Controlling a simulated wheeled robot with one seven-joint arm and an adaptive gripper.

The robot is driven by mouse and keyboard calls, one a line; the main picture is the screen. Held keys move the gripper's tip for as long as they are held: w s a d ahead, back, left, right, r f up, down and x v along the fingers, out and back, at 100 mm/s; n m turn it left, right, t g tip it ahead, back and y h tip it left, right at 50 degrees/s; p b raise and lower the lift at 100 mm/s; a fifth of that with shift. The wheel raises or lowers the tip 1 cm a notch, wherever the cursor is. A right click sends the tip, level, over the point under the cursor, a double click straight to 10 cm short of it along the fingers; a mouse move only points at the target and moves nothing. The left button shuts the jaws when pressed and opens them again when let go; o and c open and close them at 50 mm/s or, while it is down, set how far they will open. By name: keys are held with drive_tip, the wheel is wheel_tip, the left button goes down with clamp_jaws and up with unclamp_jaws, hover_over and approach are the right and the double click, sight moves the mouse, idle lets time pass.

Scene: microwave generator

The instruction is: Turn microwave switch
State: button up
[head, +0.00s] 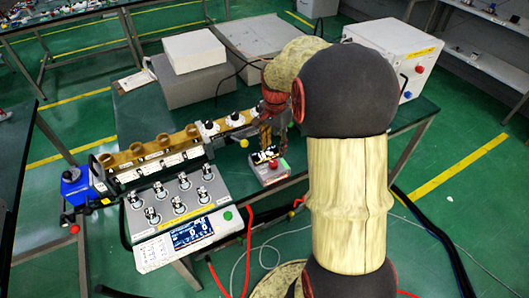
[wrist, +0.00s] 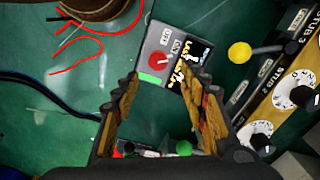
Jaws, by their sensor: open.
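A small grey control box (head: 270,176) sits on the green table in the head view, with a red knob on its top. The wrist view shows the box (wrist: 178,35) with the red knob (wrist: 160,60), a green light strip, a yellow-black label and small white switch parts (wrist: 189,59). I cannot tell which part is the microwave switch. My gripper (wrist: 162,92) is open and empty, its fingers spread before the near edge of the box. In the head view my gripper (head: 274,138) hangs just above and behind the box; its fingertips are hard to make out.
A long brass waveguide with stub knobs (head: 160,150) lies left of the box; its dials (wrist: 300,90) show at right. A meter panel (head: 185,236) stands in front. A white power unit (head: 395,50) is behind. A yellow-tipped lever (wrist: 240,52) and loose cables lie close by.

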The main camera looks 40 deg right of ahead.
sight(273, 162)
drive_tip(key=shift+s+f+m, duration=0.1)
drive_tip(key=shift+f+m, duration=0.05)
drive_tip(key=shift+m, duration=0.65)
wheel_tip(273, 162, down, 8)
drive_tip(key=b, duration=0.3)
drive_tip(key=shift+r, duration=0.2)
drive_tip(key=shift+a, duration=0.1)
clamp_jaws()
